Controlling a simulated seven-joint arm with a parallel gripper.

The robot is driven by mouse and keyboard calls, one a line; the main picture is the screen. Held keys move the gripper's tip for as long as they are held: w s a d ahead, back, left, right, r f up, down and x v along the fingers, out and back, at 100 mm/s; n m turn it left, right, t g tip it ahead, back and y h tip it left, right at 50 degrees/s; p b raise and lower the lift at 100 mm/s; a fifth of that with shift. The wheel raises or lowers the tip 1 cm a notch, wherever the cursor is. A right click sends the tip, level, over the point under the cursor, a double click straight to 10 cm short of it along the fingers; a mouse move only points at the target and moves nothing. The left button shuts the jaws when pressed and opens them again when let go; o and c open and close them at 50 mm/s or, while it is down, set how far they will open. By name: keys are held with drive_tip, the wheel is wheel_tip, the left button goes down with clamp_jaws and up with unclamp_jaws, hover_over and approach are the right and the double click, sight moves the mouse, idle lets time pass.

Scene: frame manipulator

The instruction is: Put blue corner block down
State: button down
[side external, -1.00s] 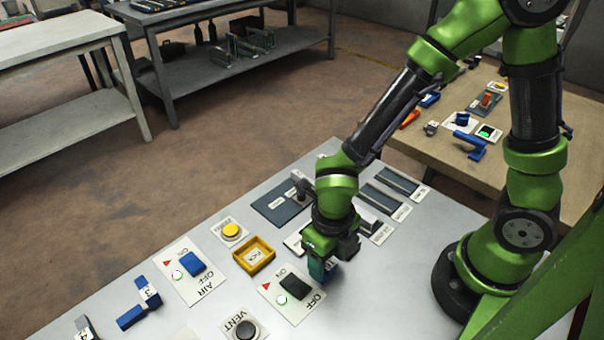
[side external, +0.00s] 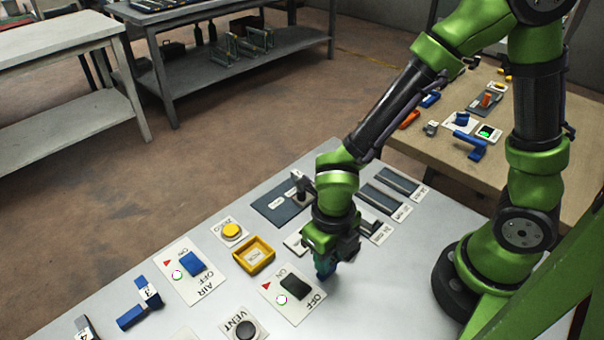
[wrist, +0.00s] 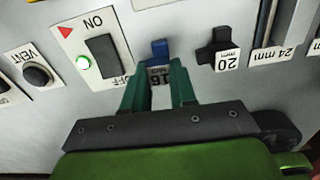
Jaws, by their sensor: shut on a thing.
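My gripper (side external: 327,262) points down at the grey panel, right of the OFF/ON switch plate. In the wrist view, the green fingers of my gripper (wrist: 160,80) are shut on the blue corner block (wrist: 159,48). The block carries a label that seems to read 16 mm and lies between the fingers, its blue end sticking out beyond the tips. In the side view the fingers and wrist mostly hide it. I cannot tell whether the block touches the panel.
A black switch (wrist: 102,56) with a lit green lamp sits left of the fingers in the wrist view. A dark 20 mm block (wrist: 218,48) stands close on the right. A yellow tray (side external: 254,256) and yellow button (side external: 232,230) lie left.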

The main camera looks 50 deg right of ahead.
sight(336, 270)
wheel_tip(336, 270, up, 8)
drive_tip(key=shift+f, duration=0.15)
drive_tip(key=shift+n, duration=0.3)
drive_tip(key=w+a+f, duration=0.1)
drive_tip(key=w+a, duration=0.1)
drive_tip(key=w, duration=0.2)
drive_tip(key=w+a+f, duration=0.2)
drive_tip(key=w, duration=0.2)
drive_tip(key=w+a+f, duration=0.1)
drive_tip(key=w+a, duration=0.1)
drive_tip(key=w, duration=0.2)
drive_tip(key=shift+a+f, duration=0.2)
drive_tip(key=shift+a, duration=0.2)
drive_tip(key=shift+f, duration=1.75)
drive_tip(key=shift+f, duration=0.1)
